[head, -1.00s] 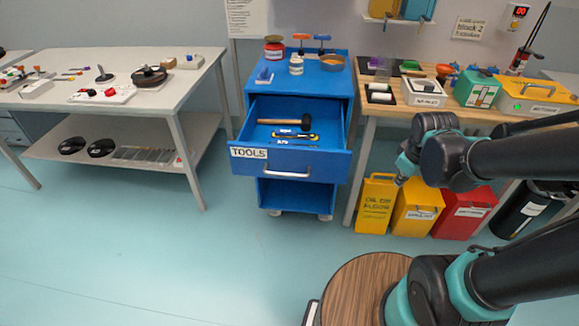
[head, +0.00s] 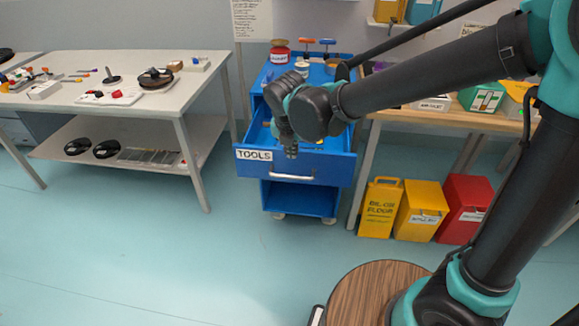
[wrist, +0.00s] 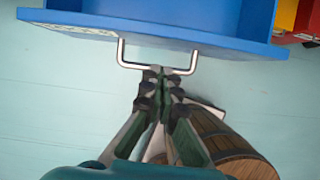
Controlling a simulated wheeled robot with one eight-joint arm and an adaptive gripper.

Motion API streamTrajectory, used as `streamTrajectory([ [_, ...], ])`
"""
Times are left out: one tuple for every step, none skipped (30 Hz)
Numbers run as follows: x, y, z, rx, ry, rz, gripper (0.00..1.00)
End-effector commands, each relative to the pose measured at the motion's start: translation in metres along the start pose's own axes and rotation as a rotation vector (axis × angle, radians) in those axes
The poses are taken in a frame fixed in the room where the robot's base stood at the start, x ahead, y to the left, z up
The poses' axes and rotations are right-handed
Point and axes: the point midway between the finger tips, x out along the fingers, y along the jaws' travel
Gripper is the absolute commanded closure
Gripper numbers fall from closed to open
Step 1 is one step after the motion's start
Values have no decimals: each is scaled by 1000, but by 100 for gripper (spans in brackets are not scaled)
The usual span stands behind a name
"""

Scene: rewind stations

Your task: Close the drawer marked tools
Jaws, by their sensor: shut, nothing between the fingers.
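The blue drawer (head: 325,170) labelled TOOLS is pulled out of the blue trolley (head: 327,198). Its front carries a silver bar handle (head: 292,178), and the label (head: 254,155) is at its left. My gripper (head: 290,152) is shut and empty, and in the head view it overlaps the drawer front just above the handle. In the wrist view the closed fingertips (wrist: 164,72) are at the handle (wrist: 150,66), by its outer bar; I cannot tell whether they touch. My arm hides most of the drawer's contents in the head view.
A white table (head: 110,110) with parts stands at the left, and a wooden bench (head: 450,118) at the right. Yellow bins and a red bin (head: 463,205) stand under the bench. The floor (head: 240,260) before the trolley is clear.

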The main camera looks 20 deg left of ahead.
Motion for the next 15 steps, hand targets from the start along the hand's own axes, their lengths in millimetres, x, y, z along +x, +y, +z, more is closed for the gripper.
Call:
streamTrajectory([
  [-1,7,-2,-35,-1,2,100],
  [-1,9,-3,-50,-2,2,100],
  [0,11,-4,-63,-2,2,100],
  [1,12,-4,-69,-3,3,100],
  [3,12,-4,-71,-3,2,100],
  [6,12,-4,-71,-3,2,100],
  [10,12,-3,-70,-3,2,100],
  [14,12,-3,-69,-3,2,100],
  [19,11,-3,-68,-3,2,100],
  [24,11,-3,-67,-3,2,100],
  [29,11,-3,-67,-3,2,100],
  [36,12,-3,-66,-3,2,100],
  [41,11,-3,-66,-3,2,100],
  [47,12,-3,-66,-3,2,100],
  [54,11,-3,-66,-3,2,100],
])
